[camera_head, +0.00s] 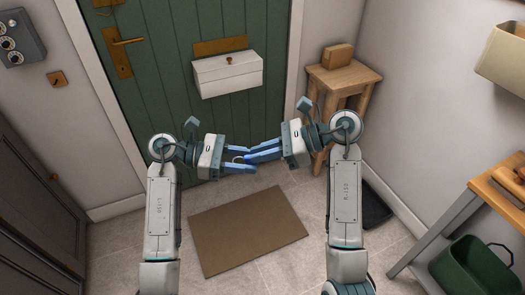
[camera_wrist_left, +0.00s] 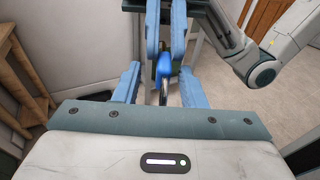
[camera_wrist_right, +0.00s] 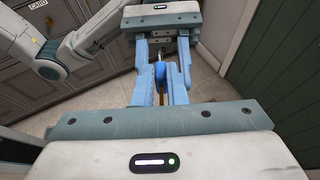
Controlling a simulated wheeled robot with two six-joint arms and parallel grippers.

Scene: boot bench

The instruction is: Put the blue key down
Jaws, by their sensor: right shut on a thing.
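The blue key (camera_head: 247,158) is held in the air between my two facing grippers, in front of the door. My right gripper (camera_head: 250,156) is shut on the key. The key's blue part also shows in the left wrist view (camera_wrist_left: 163,66) and the right wrist view (camera_wrist_right: 160,70). A metal part of the key reaches toward my left gripper. My left gripper (camera_head: 243,159) is open, its fingers spread on either side of the key. In the left wrist view its fingers (camera_wrist_left: 160,85) look apart from the key. The fingers partly hide the key.
A green door (camera_head: 165,85) carries a white box (camera_head: 228,75). A wooden stool (camera_head: 345,76) with a wooden block (camera_head: 337,56) stands right of it. A brown mat (camera_head: 247,230) lies on the floor below. At the right are a bench (camera_head: 460,205) and a green bin (camera_head: 470,270).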

